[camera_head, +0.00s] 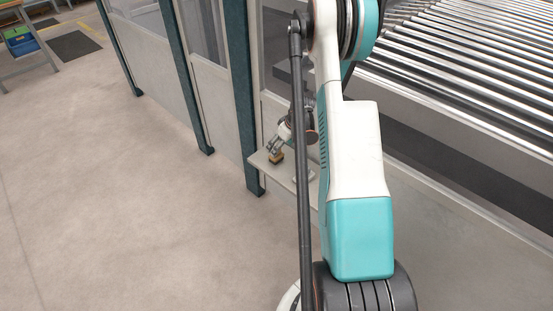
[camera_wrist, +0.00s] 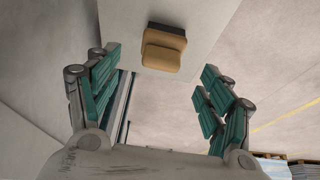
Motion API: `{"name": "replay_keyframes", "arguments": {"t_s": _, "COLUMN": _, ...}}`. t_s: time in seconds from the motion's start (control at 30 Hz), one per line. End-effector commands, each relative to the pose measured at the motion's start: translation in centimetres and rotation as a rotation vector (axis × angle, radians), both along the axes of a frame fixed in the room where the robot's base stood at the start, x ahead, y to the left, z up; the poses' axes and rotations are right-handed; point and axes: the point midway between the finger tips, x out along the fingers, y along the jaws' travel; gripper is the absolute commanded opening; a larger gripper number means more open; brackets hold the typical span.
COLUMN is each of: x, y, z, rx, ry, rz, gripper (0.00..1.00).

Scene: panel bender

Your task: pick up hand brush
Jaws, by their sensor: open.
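The hand brush (camera_wrist: 162,50) has a tan wooden body and a dark strip along its far side. It lies on a light shelf (camera_wrist: 205,30), near the shelf's edge in the wrist view. In the head view the brush (camera_head: 275,157) is a small tan block on the narrow shelf (camera_head: 262,160) beside the panelled wall. My gripper (camera_wrist: 160,95) is open, with its green-padded fingers spread wide to either side. The brush appears beyond the fingertips, between the two fingers' lines, and nothing is held. In the head view my gripper (camera_head: 276,148) is small, close above the brush.
A roller conveyor (camera_head: 470,60) runs along the right behind my arm. Dark green posts (camera_head: 243,95) stand along the panelled wall next to the shelf. The floor (camera_head: 110,190) to the left is clear. A table with a blue and green bin (camera_head: 20,40) stands far left.

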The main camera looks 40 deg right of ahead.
Motion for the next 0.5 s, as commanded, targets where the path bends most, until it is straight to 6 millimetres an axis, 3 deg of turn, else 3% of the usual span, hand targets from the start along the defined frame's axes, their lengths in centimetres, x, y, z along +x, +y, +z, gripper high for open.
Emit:
{"name": "replay_keyframes", "arguments": {"t_s": 0.27, "x": 0.6, "y": 0.1, "z": -1.6, "rx": 0.000, "ry": 0.000, "rz": 0.001, "gripper": 0.73}}
{"name": "replay_keyframes", "arguments": {"t_s": 0.5, "x": 1.5, "y": 0.3, "z": -4.7, "rx": -0.001, "ry": 0.000, "rz": 0.002, "gripper": 0.73}}
